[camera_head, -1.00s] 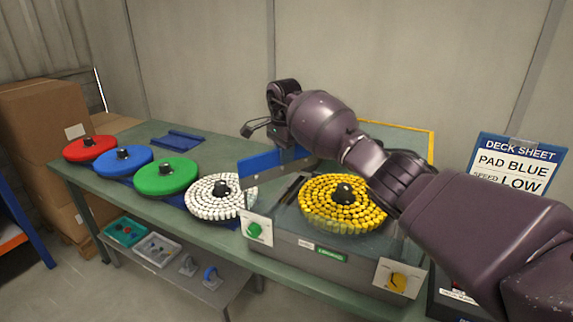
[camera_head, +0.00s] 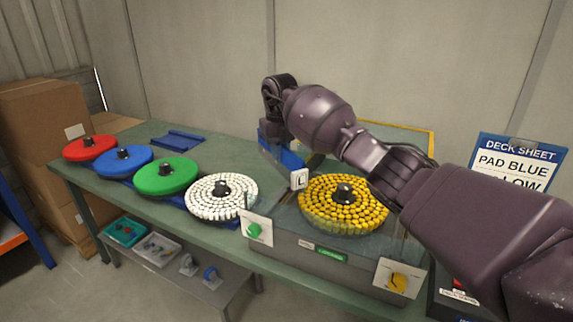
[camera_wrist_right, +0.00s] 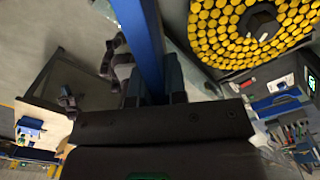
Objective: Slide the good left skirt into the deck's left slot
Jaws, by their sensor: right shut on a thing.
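My right gripper (camera_head: 277,138) is shut on a blue skirt (camera_head: 283,156), a long flat strip with a white tag marked L (camera_head: 299,180) at its near end. The skirt is above the left side of the grey deck (camera_head: 315,262). In the right wrist view the blue skirt (camera_wrist_right: 146,45) runs up between the gripper fingers (camera_wrist_right: 155,92). The deck's left slot is not clearly seen; the skirt and arm cover that area. I cannot tell whether the skirt touches the deck. My left gripper is not in view.
A yellow studded pad (camera_head: 343,205) sits on the deck, close right of the skirt. White (camera_head: 221,212), green (camera_head: 166,177), blue (camera_head: 123,160) and red (camera_head: 90,149) pads line the bench at left. Another blue piece (camera_head: 178,140) lies behind them. A deck sheet sign (camera_head: 515,165) stands at right.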

